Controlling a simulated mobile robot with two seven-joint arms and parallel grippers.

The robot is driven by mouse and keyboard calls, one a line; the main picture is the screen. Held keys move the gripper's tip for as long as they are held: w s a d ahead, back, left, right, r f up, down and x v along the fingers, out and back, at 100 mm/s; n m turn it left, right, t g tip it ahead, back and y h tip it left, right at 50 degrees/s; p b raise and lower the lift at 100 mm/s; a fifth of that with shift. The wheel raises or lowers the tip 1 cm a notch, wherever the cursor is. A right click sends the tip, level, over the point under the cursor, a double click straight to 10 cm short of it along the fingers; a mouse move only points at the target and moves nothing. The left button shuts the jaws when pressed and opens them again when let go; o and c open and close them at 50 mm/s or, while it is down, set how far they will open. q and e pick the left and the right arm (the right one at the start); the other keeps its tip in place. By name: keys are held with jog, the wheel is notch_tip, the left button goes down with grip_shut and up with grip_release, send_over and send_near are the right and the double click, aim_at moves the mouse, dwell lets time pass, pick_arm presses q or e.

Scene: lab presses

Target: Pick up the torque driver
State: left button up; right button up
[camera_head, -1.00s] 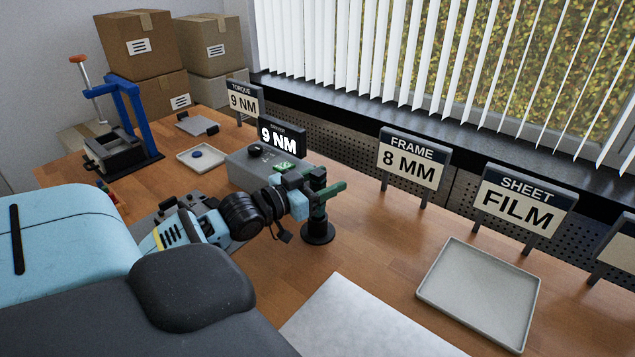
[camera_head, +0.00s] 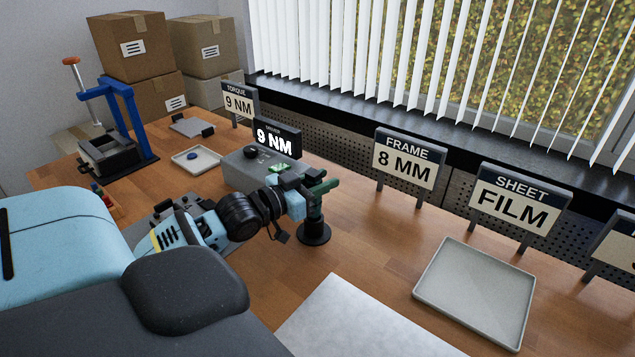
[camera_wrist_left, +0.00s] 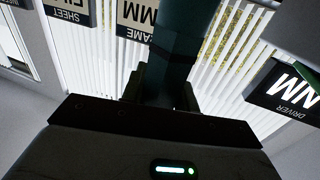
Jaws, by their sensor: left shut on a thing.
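The green torque driver (camera_head: 322,187) is at the middle of the bench in the head view, at the black round stand (camera_head: 314,232). My left gripper (camera_head: 304,195) is shut on the driver from the left. In the left wrist view the dark green driver (camera_wrist_left: 183,45) rises between the fingers (camera_wrist_left: 160,95). Whether the driver still touches its stand cannot be told. The grey driver control box (camera_head: 250,170) with its 9 NM display (camera_head: 276,138) stands just behind the gripper. My right gripper is not in view.
A shallow grey tray (camera_head: 474,294) lies at the right and a pale sheet (camera_head: 360,322) at the front. FRAME (camera_head: 404,160) and SHEET (camera_head: 521,199) signs line the back. A blue press (camera_head: 125,120) and cardboard boxes (camera_head: 133,45) stand at the far left.

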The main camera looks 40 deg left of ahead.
pick_arm(q)
notch_tip(320, 180, up, 10)
jog(key=shift+p, duration=0.4)
dwell(1.0)
